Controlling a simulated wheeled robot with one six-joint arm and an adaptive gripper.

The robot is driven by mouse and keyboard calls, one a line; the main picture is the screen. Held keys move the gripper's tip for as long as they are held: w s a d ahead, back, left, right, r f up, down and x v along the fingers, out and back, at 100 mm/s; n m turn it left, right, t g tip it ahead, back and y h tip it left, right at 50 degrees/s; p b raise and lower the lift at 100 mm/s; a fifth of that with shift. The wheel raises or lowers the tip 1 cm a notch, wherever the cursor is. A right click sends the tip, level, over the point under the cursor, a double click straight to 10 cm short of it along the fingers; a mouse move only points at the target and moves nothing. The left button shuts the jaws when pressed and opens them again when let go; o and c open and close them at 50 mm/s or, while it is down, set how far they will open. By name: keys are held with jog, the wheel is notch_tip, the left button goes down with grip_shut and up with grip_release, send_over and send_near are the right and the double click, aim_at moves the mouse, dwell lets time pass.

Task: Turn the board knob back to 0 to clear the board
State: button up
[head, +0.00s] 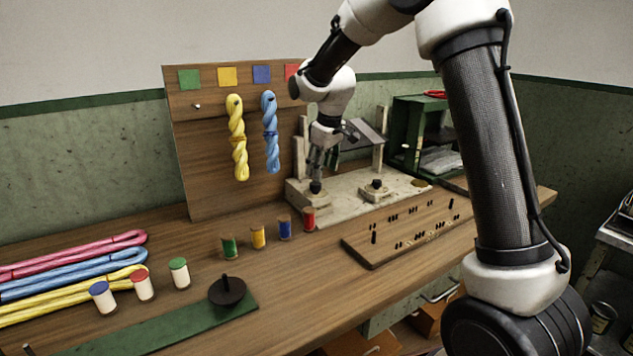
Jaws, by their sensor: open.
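No knob carries a readable label, so I cannot tell for certain which one is the board knob or where its 0 is. A small dark knob (376,185) sits on the pale bench block (340,206) in the middle. A larger black round knob (227,291) with an upright stub stands on the green strip at the front left. My gripper (316,180) is open and points down over the left part of the pale block, left of the small knob and apart from it. A dark shape is at its fingertips; I cannot tell whether it touches anything.
A wooden peg board (376,255) lies right of centre. Several coloured spools (258,237) and white spools (179,273) stand on the table. Yellow (238,140) and blue skeins (270,135) hang on the upright panel. More skeins (70,270) lie at left. A green frame (405,130) stands behind.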

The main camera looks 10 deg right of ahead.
aim_at(316, 183)
jog(key=w+f+m, duration=0.1)
jog(key=f+m, duration=0.1)
jog(key=w+f+m+t, duration=0.1)
jog(key=w+f+m, duration=0.1)
jog(key=f, duration=0.1)
jog(key=w+f+m, duration=0.1)
jog(key=w+f, duration=0.1)
jog(key=shift+w+a+f+m, duration=0.2)
jog(key=shift+w+a+m, duration=0.05)
jog(key=shift+m, duration=0.15)
jog(key=shift+t, duration=0.3)
jog(key=c, duration=1)
